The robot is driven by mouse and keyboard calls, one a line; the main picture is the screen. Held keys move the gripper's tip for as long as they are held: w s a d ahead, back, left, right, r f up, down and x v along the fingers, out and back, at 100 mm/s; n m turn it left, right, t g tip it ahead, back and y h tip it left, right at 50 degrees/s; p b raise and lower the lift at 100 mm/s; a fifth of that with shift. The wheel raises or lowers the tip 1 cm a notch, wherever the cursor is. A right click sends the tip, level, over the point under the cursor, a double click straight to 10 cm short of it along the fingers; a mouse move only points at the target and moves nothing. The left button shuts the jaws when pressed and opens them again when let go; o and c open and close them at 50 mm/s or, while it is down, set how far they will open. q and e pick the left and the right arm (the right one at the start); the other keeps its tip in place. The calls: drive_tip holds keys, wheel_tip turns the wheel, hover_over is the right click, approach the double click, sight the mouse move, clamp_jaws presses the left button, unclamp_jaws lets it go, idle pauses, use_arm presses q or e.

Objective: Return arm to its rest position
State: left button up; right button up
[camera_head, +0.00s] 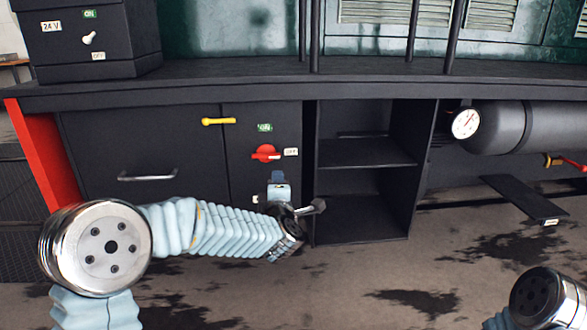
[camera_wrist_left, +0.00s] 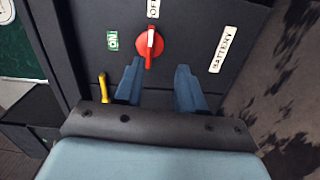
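My left arm comes in from the left in the head view, and its gripper (camera_head: 278,179) is just below the red battery switch (camera_head: 265,153) on the dark cabinet front. In the left wrist view the two blue fingers of the left gripper (camera_wrist_left: 160,68) are spread apart with nothing between them. The red switch (camera_wrist_left: 149,47) is beyond the fingertips, clear of them. Its handle lines up with the OFF label (camera_wrist_left: 153,8); the ON label (camera_wrist_left: 112,40) is to the left. Of my right arm (camera_head: 540,298), only a joint shows at the lower right; its gripper is out of view.
A yellow handle (camera_head: 218,121) and a drawer handle (camera_head: 147,177) are on the cabinet. An empty shelf recess (camera_head: 362,190) is to the right. A tank with a gauge (camera_head: 466,123) and a dark pedal-like plate (camera_head: 524,198) are farther right. The stained floor in front looks clear.

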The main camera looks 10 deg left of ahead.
use_arm(q)
drive_tip(key=s+d+f+m+g+h+p, duration=0.1)
drive_tip(key=s+f+m+g+h+p, duration=0.25)
drive_tip(key=f, duration=0.75)
drive_tip(key=s+d+f+m+g+h+p, duration=0.1)
drive_tip(key=s+d+f+m+g+h, duration=0.15)
drive_tip(key=s+f+m, duration=0.65)
drive_tip(key=s+f+m+g+h+p, duration=0.1)
drive_tip(key=s+f+m+g+p, duration=0.1)
drive_tip(key=s+f+g, duration=0.3)
drive_tip(key=s+d+f+m+g+h+p, duration=0.1)
drive_tip(key=s+f+m+g, duration=0.3)
drive_tip(key=s+f, duration=0.7)
drive_tip(key=s+g+p, duration=0.1)
drive_tip(key=s, duration=0.6)
drive_tip(key=shift+s+d+f+h, duration=0.15)
drive_tip(key=shift+d+f+h, duration=0.15)
drive_tip(key=shift+h, duration=0.1)
